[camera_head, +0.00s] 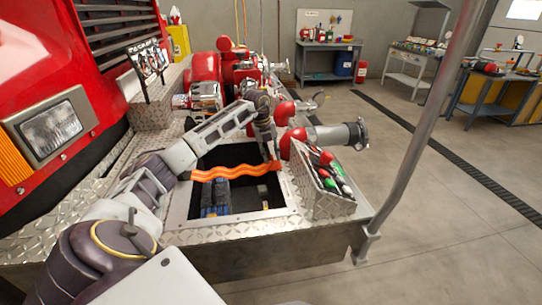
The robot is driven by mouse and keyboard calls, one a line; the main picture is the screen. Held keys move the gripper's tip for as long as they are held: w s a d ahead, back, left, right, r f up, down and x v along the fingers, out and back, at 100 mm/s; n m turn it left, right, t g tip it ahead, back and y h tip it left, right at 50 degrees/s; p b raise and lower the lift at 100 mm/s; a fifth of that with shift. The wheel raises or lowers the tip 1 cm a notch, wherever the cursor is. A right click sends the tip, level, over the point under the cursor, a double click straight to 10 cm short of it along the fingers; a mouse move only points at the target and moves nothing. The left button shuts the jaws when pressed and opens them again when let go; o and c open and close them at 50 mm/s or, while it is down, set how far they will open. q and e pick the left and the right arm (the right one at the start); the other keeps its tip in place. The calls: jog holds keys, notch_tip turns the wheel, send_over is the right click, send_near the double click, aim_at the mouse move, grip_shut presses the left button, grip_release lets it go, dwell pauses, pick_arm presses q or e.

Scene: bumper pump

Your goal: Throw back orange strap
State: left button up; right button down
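The orange strap (236,173) runs in a wavy line across the open compartment (222,219) in the diamond-plate bumper. Its right end is at the compartment's right edge. My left arm reaches in from the left over the bumper. My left gripper (271,157) points down at the strap's right end, close to or touching it. The fingers are small and dark, so I cannot tell whether they are closed on it. Dark and blue items lie inside the compartment below the strap. My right gripper is not in view.
A diamond-plate box (321,190) with red, green and white items stands right of the compartment. Red pump fittings (298,141) and a grey pipe outlet (340,134) are behind. A slanted metal pole (425,130) rises at the bumper's right corner. The floor at right is clear.

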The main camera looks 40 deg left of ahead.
pick_arm(q)
jog(key=shift+f, duration=0.2)
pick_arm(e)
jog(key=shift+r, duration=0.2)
pick_arm(q)
jog(key=shift+c, duration=0.5)
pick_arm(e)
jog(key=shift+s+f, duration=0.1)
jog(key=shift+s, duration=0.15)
pick_arm(q)
grip_shut()
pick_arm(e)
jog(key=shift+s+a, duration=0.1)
